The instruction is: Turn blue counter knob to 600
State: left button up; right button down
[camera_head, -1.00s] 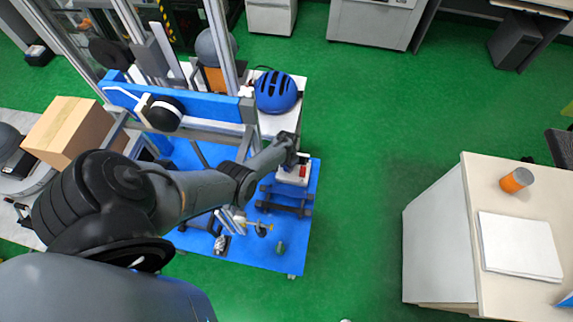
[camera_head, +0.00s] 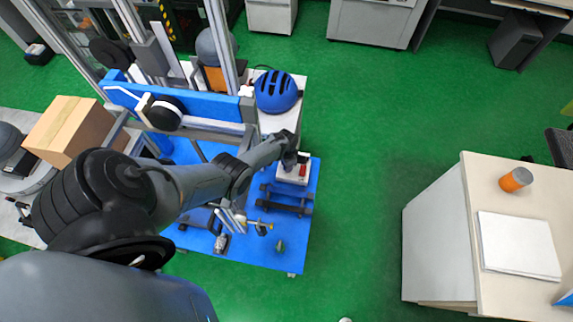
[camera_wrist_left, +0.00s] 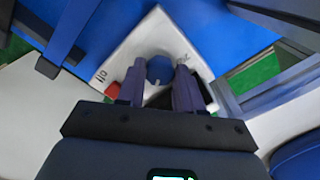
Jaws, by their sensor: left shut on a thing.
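The counter box (camera_head: 293,174) is a small white box with a red part on top, at the edge of the blue platform in the head view. In the left wrist view the white box (camera_wrist_left: 133,45) sits tilted with the blue knob (camera_wrist_left: 160,69) on its face. My left gripper (camera_wrist_left: 162,78) has its two fingers on either side of the knob and is shut on it. In the head view my left gripper (camera_head: 292,158) is over the box and the knob is hidden there. The knob's setting is too small to read. My right gripper is not in view.
A blue helmet (camera_head: 276,92) lies on a white surface just behind the box. Dark bars (camera_head: 286,199) and small tools lie on the blue platform (camera_head: 270,255). Metal uprights stand left of the gripper. A desk (camera_head: 490,190) stands far right, with green floor between.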

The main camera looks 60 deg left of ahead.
pick_arm(q)
jog(key=o, duration=1)
jog(key=shift+o, duration=0.2)
jog(key=shift+r, duration=0.1)
notch_tip(320, 180, up, 11)
jog(key=p, duration=0.6)
jog(key=shift+f, duration=0.2)
